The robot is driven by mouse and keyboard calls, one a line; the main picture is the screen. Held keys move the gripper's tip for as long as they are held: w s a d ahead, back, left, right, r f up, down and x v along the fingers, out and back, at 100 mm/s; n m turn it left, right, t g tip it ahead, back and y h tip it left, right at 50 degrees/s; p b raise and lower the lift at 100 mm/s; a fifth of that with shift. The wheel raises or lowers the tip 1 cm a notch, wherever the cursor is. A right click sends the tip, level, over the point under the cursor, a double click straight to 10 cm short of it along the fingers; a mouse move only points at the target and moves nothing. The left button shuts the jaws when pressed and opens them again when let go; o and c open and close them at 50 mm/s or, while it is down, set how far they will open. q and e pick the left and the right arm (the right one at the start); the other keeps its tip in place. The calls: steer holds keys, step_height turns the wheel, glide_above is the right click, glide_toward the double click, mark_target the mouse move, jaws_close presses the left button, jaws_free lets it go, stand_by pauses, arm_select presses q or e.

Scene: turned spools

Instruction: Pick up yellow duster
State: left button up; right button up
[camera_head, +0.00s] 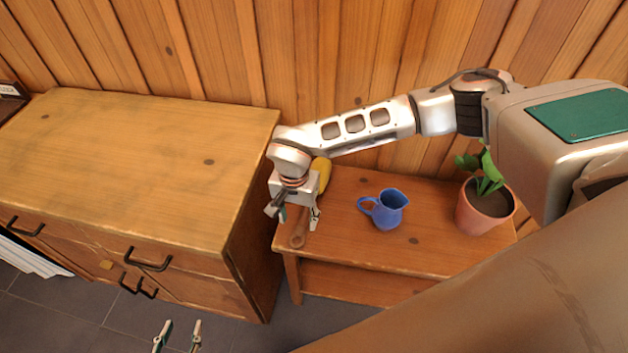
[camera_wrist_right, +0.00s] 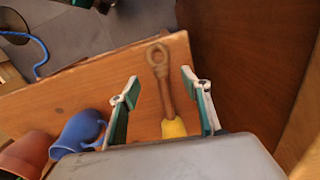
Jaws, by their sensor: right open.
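The yellow duster (camera_head: 321,174) lies at the left end of the small wooden table. Its yellow head is toward the wall and its brown handle (camera_head: 299,236) toward the front edge. My right gripper (camera_head: 298,216) is open above it and hides its middle in the head view. In the right wrist view the duster's brown handle (camera_wrist_right: 163,85) shows between the two spread fingers (camera_wrist_right: 161,84), and part of the yellow head is cut off by the gripper body. My left gripper (camera_head: 181,330) shows only its fingertips at the bottom edge, apart and empty, above the floor.
A blue jug (camera_head: 384,209) stands right of the duster, with a potted plant (camera_head: 484,207) further right. The small table (camera_head: 345,250) is clear between duster and jug. A taller wooden cabinet (camera_head: 150,150) rises close on the left. A plank wall stands behind.

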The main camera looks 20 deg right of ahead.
mark_target(299, 232)
step_height(299, 232, down, 7)
steer(key=shift+r, duration=0.1)
stand_by(0.3)
steer(key=shift+c, duration=0.3)
steer(key=c, duration=1.1)
